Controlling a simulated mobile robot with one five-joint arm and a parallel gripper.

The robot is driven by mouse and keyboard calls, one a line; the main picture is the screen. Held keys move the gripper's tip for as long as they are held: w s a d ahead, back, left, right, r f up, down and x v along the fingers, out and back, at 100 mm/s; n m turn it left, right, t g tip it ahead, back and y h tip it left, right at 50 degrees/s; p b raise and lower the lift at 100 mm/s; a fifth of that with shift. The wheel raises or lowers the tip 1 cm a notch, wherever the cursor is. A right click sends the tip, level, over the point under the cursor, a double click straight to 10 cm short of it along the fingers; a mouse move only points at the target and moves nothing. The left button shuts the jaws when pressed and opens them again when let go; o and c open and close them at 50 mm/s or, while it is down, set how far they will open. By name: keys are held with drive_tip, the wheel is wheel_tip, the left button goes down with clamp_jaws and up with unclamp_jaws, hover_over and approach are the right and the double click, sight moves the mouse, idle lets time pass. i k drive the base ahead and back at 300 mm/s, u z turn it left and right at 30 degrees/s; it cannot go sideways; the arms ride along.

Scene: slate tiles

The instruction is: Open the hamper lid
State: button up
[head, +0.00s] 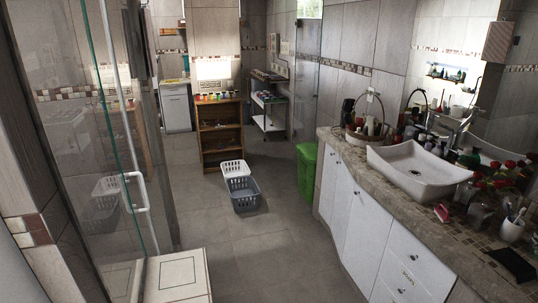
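A green upright bin (306,175), the most hamper-like thing in view, stands on the floor just beyond the far end of the vanity. Its top looks covered, but it is too small to tell the lid's exact state. The vanity hides part of its right side. A white slatted basket (232,164) and a grey slatted basket (243,202) sit on the floor to its left, the grey one in front. My gripper is not in view.
A vanity (340,205) with a white sink (418,166) and many bottles runs along the right. A glass shower panel (75,110) and white ledge (178,273) are on the left. A wooden shelf (219,137) stands behind the baskets. The tiled floor (265,260) between is clear.

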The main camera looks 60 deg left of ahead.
sight(308, 149)
drive_tip(key=u, duration=1.6)
drive_tip(key=i, duration=3.8)
drive_tip(key=u, duration=0.75)
drive_tip(key=i, duration=1.45)
drive_tip(key=u, duration=1)
drive_tip(key=i, duration=1.5)
drive_tip(key=u, duration=0.05)
drive_tip(key=k, duration=0.6)
drive_tip(key=u, duration=0.1)
